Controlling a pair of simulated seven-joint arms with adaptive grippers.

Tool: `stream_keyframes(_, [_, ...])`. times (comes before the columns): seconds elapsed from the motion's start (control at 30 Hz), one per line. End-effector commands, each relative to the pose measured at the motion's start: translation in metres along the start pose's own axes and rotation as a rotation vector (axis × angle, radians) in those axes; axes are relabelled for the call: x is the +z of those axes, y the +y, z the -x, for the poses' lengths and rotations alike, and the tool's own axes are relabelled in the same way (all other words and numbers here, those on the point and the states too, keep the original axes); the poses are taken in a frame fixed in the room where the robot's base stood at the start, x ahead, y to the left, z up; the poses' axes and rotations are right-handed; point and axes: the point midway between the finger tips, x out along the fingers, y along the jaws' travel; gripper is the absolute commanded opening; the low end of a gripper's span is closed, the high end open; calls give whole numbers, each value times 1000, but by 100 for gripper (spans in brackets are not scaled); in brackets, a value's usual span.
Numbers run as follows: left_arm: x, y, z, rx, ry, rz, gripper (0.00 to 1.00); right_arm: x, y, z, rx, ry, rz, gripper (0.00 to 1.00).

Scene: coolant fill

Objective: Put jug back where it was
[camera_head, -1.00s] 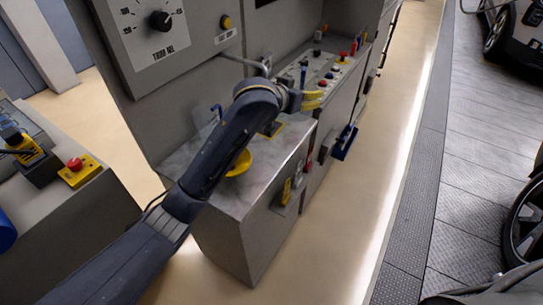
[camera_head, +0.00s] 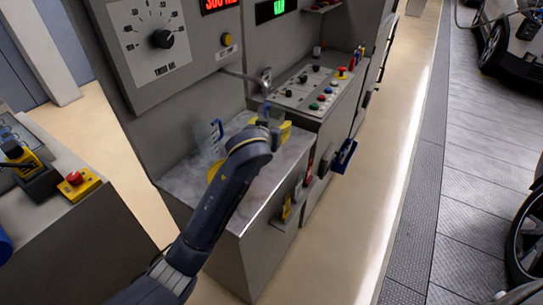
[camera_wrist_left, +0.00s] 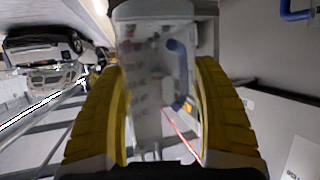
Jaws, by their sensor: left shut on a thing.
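My left gripper (camera_head: 272,127) is over the far part of the grey metal counter, below a metal spout. In the left wrist view its two yellow fingers (camera_wrist_left: 163,115) are shut on a clear jug (camera_wrist_left: 150,60) with a blue handle (camera_wrist_left: 178,75). In the head view the gripper and forearm hide most of the held jug, and I cannot tell whether it touches the counter. My right gripper is not in view.
The grey counter (camera_head: 262,198) is bare near its front edge. A yellow round dish (camera_head: 214,170) is partly behind my forearm. The metal spout (camera_head: 265,76) juts from the wall panel. A button panel (camera_head: 318,88) lies beyond, and a blue holder (camera_head: 345,155) sticks out at the cabinet's front.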

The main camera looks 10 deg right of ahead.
Motion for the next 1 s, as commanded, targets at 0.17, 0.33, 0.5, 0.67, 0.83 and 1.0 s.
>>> stream_keyframes(0.17, [36, -1, -15, -1, -4, -3, 21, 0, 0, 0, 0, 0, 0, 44])
stream_keyframes(0.33, [57, -1, -24, -1, -1, -2, 21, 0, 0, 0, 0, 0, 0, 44])
stream_keyframes(0.5, [66, 0, -28, 1, 1, 1, 21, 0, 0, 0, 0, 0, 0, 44])
stream_keyframes(0.67, [76, -1, -32, -1, -1, -1, 21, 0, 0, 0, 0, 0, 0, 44])
stream_keyframes(0.83, [96, -1, -40, 0, -1, -1, 21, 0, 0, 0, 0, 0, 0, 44])
stream_keyframes(1.0, [106, -1, -44, 0, 1, 0, 21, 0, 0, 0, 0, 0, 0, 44])
